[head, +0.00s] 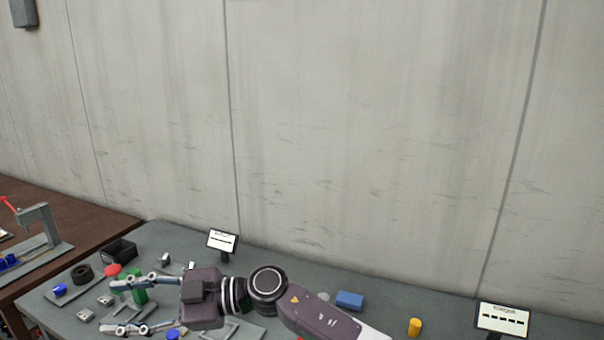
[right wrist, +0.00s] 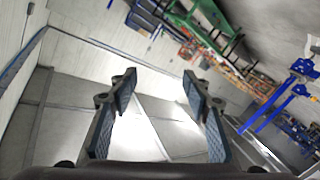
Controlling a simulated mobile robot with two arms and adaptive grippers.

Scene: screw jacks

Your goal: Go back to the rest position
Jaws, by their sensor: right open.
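My right gripper (head: 108,308) is in the lower left of the head view, with its arm reaching in from the lower right. Its two fingers are spread wide and hold nothing. It is over the left part of the grey-green table (head: 190,240); its height above the top is hard to tell. In the right wrist view the open fingers (right wrist: 159,85) show with only the far room between them. A green part (head: 139,295) and a red round part (head: 112,270) lie near the upper finger. My left gripper is not in view.
A black bin (head: 118,251), a black ring (head: 82,275) and a blue part (head: 60,290) are at left. Two signs (head: 222,241) (head: 503,319) stand along the back. A wall rises behind.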

